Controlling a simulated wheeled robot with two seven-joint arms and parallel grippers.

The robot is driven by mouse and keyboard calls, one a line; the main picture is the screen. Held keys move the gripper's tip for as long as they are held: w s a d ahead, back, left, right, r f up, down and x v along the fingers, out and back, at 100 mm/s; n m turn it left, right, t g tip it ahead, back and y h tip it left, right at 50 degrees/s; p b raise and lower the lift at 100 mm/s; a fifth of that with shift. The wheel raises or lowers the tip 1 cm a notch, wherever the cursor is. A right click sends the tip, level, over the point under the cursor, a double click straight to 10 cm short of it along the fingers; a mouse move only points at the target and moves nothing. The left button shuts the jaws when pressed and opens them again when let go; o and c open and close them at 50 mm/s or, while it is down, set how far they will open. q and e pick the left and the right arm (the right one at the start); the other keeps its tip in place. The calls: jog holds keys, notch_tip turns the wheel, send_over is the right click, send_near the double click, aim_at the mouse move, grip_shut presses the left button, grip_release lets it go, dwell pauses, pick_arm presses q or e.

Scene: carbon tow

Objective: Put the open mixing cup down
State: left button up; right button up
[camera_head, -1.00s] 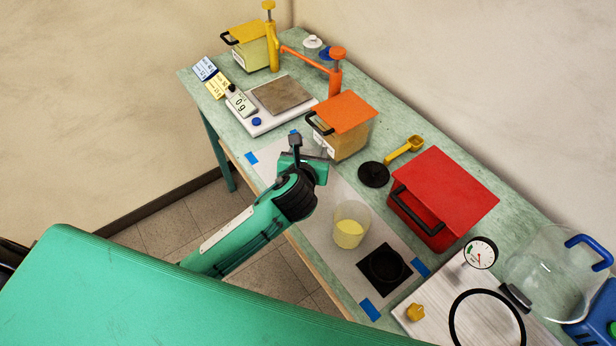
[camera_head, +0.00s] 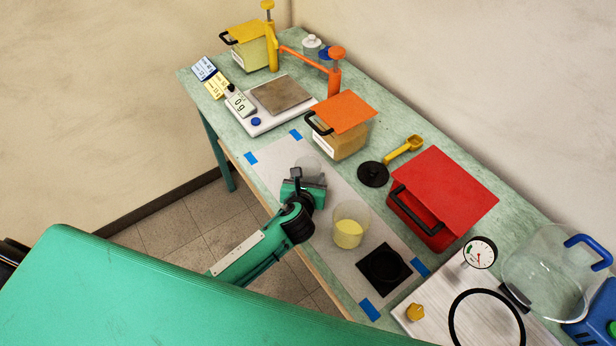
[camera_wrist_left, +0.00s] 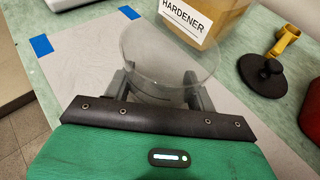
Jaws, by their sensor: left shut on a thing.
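My left gripper (camera_head: 308,183) is shut on a clear, open-topped mixing cup (camera_head: 307,166), which looks empty. In the left wrist view the two grey fingers of the gripper (camera_wrist_left: 164,92) stand on either side of the cup (camera_wrist_left: 168,62), with its open rim up and roughly level. The cup is over the pale grey mat (camera_head: 272,165), at its far half. I cannot tell whether its base touches the mat. My right gripper is not in view.
Another clear cup with yellow liquid (camera_head: 349,232) stands nearer on the mat, beside a black square pad (camera_head: 384,269). The orange-lidded hardener box (camera_head: 342,127), black disc lid (camera_head: 373,174) and red box (camera_head: 441,200) line the far side. Blue tape marks the mat's corners.

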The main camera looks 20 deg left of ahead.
pick_arm(q)
jog(key=shift+f, duration=0.15)
jog(key=o, duration=1)
jog(key=shift+r, duration=0.25)
jog(key=b+v, duration=0.1)
jog(key=v, duration=1.1)
